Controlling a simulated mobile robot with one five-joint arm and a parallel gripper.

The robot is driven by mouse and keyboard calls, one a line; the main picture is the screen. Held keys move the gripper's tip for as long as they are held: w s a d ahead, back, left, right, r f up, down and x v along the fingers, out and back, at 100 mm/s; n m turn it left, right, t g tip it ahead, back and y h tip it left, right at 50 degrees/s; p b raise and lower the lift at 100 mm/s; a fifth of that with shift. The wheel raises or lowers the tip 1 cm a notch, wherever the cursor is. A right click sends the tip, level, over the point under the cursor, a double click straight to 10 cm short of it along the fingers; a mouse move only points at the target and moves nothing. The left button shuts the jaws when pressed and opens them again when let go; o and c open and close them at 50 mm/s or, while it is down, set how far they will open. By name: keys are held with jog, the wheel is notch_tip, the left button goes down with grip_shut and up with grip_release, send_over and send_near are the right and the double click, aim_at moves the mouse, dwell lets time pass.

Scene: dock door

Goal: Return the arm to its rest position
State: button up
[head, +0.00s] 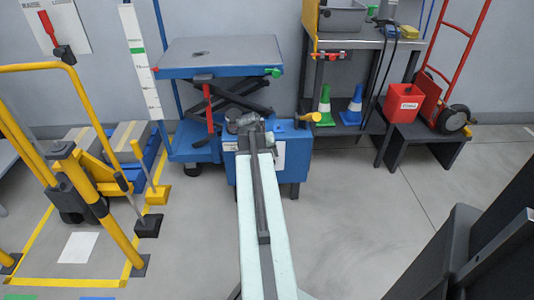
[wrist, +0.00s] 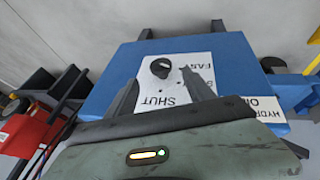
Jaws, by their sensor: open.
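My arm (head: 262,225) reaches forward from the bottom of the head view. My gripper (wrist: 164,84) is at its far end, over the blue unit (head: 298,152) below the lift table. In the wrist view the two dark fingers are open and apart, in front of the blue unit's face (wrist: 225,75). A black round knob (wrist: 161,67) on a white label marked SHUT (wrist: 208,70) shows between the fingers. I cannot tell whether a finger touches it. In the head view my gripper (head: 245,122) is small and its fingers are hard to make out.
A blue lift table (head: 220,55) stands behind my gripper, with a red lever (head: 208,108) beside it. Yellow rails (head: 95,200) stand at left. A bench (head: 355,45), a red box (head: 403,103) and a red hand truck (head: 462,60) are at right. Floor at centre right (head: 350,220) is clear.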

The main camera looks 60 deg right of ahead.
jog(key=shift+f, duration=0.1)
jog(key=w+a+r+n+t+y+p, duration=0.1)
jog(key=w+a+r+n+p, duration=0.15)
jog(key=w+a, duration=0.95)
jog(key=w+a+r+n+t+y+p, duration=0.1)
jog(key=w+a+r+n+p, duration=0.15)
jog(key=w+a, duration=0.95)
jog(key=s+a+n+y+p, duration=0.1)
jog(key=s+a+n+p, duration=0.15)
jog(key=a, duration=1.85)
jog(key=s+a+n+g+y, duration=0.25)
jog(key=s+a, duration=0.25)
jog(key=a, duration=0.6)
notch_tip(320, 180, up, 38)
jog(key=s+p, duration=0.1)
jog(key=p, duration=3.7)
jog(key=shift+s, duration=0.15)
jog(key=shift+d, duration=0.1)
